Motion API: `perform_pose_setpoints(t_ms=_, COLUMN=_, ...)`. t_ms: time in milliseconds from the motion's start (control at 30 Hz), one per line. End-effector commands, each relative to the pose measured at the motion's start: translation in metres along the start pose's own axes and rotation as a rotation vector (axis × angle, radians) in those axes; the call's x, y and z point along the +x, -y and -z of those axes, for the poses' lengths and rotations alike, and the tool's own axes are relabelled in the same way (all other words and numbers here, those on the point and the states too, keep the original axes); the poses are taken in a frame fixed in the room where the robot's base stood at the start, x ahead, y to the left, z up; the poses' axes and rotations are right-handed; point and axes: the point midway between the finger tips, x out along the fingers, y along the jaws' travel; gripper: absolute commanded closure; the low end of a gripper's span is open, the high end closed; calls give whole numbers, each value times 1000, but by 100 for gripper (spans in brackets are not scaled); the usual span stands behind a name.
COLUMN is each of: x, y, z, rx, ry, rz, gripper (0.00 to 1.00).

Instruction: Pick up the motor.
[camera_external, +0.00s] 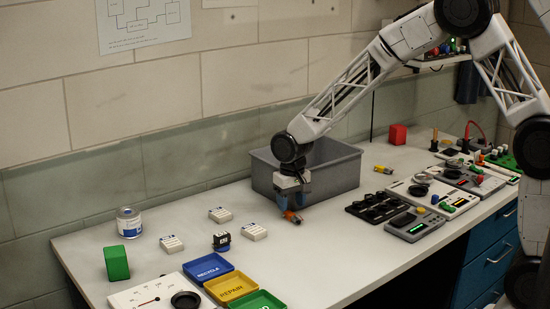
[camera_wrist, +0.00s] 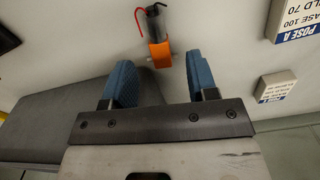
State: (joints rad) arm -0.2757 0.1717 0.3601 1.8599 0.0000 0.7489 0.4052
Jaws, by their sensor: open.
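A small orange part with a dark end and red and black wires, which looks like the motor (camera_external: 292,217), lies on the bench in front of the grey bin. In the wrist view the motor (camera_wrist: 159,53) shows at the top middle, in line with the gap between the fingers. My gripper (camera_external: 291,203) is open and empty, pointing down close above the motor. Its two blue fingers, apart, show in the wrist view (camera_wrist: 157,70). I cannot tell the exact height gap, and no finger visibly grips the motor.
The grey bin (camera_external: 338,187) stands right behind my gripper. White labelled boxes (camera_external: 254,232) and a black part (camera_external: 221,237) lie to the left. Blue (camera_external: 208,268), yellow and green trays are in front. A black tray (camera_external: 379,208) and devices stand to the right.

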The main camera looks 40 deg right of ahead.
Motion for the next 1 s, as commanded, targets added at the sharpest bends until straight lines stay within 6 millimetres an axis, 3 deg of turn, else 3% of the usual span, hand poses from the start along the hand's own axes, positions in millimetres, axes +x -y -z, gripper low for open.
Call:
perform_pose_setpoints(t_ms=300, x=32, y=-1, z=-1, rx=0, ry=2, rz=-1, gripper=47)
perform_pose_setpoints(t_ms=900, x=34, y=-1, z=0, rx=0, ry=1, rz=0, gripper=47)
perform_pose_setpoints(t_ms=1000, x=34, y=-1, z=0, rx=0, ry=1, rz=0, gripper=61)
